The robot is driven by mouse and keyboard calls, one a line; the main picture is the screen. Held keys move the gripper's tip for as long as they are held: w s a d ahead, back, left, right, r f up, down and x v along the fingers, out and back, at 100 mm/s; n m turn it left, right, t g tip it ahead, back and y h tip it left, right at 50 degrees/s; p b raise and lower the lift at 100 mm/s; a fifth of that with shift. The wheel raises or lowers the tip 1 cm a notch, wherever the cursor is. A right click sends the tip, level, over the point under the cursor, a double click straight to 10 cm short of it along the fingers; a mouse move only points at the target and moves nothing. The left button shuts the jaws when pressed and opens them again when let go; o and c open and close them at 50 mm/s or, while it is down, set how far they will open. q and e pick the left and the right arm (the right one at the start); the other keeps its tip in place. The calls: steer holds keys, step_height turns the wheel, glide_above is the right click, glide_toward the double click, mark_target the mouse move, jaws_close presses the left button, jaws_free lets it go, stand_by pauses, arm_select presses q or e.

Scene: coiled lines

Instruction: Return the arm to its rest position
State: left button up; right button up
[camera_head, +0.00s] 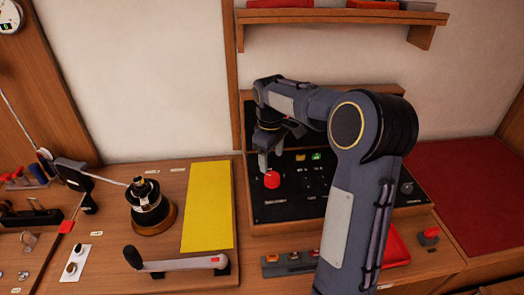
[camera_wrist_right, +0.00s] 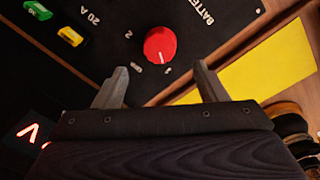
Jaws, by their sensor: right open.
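My right arm (camera_head: 350,190) rises from the bottom right in the head view and bends over the black panel (camera_head: 330,205). My right gripper (camera_head: 268,160) hangs just above a red knob (camera_head: 271,180) on that panel. In the wrist view the two fingers of the gripper (camera_wrist_right: 161,88) are apart, with nothing between them. The red knob (camera_wrist_right: 160,44) shows beyond the fingertips, apart from them. My left gripper is not in view.
A yellow sheet (camera_head: 208,205) lies left of the panel. A wooden shelf (camera_head: 340,17) hangs above. A red surface (camera_head: 470,190) lies at right.

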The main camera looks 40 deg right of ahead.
steer(key=s+a+r+m+t+y, duration=0.1)
steer(key=s+a+r+m+t, duration=0.1)
steer(key=s+a, duration=0.5)
steer(key=s+a+r+m+t+y, duration=0.2)
steer(key=s+a, duration=0.5)
steer(key=s, duration=0.4)
steer(key=shift+s+a, duration=0.3)
steer(key=shift+s, duration=0.05)
steer(key=s+a+f, duration=0.1)
steer(key=s, duration=0.1)
steer(key=s+a+f+m+t+y, duration=0.1)
steer(key=s+a, duration=0.1)
steer(key=s+a+f+m, duration=0.1)
steer(key=s+a, duration=0.1)
steer(key=shift+f, duration=0.1)
steer(key=shift+c, duration=0.4)
